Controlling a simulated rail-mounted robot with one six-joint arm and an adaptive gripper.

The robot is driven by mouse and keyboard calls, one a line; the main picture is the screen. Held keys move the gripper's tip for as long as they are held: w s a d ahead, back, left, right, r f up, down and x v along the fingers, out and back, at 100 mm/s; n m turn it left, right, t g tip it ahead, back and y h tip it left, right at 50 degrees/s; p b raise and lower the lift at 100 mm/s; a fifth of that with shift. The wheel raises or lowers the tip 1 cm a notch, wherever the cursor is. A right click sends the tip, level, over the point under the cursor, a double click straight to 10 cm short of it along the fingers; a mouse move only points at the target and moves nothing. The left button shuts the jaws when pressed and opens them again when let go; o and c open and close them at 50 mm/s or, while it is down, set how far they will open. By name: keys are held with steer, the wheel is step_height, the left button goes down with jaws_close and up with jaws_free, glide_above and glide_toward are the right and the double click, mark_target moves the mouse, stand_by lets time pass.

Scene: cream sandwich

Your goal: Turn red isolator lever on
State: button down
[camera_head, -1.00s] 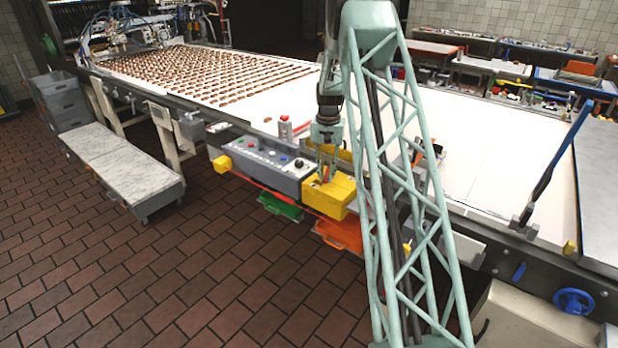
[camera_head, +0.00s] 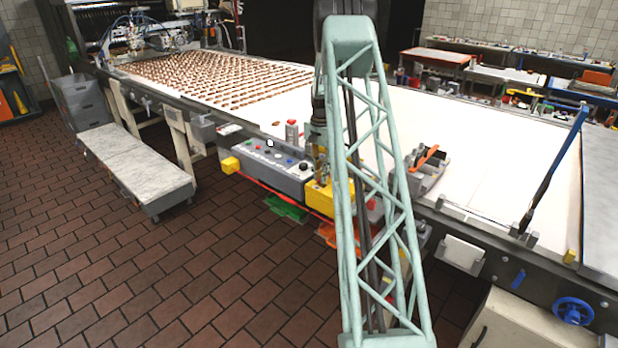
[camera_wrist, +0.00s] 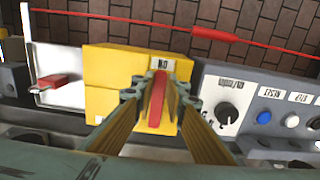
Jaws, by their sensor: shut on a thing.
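The red isolator lever (camera_wrist: 157,97) is on a yellow box (camera_wrist: 105,82) in the wrist view. It stands upright in the picture, its upper end close to a white label (camera_wrist: 162,64) that reads ON upside down. My gripper (camera_wrist: 160,90) is shut on the lever, one finger on each side. The fingers hide part of the lever and the box. In the head view the yellow box (camera_head: 318,198) sits on the conveyor's near side, and my gripper there is mostly hidden behind my lattice arm.
A grey control panel (camera_head: 272,165) with several buttons adjoins the yellow box; its black knob (camera_wrist: 226,113) is close to my gripper. A second small red handle (camera_wrist: 56,80) sits on a white bracket to the left.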

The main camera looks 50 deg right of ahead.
steer(key=shift+w, duration=0.15)
stand_by(0.4)
steer(key=c, duration=2.6)
jaws_free()
steer(key=shift+r, duration=0.1)
step_height(320, 180, up, 12)
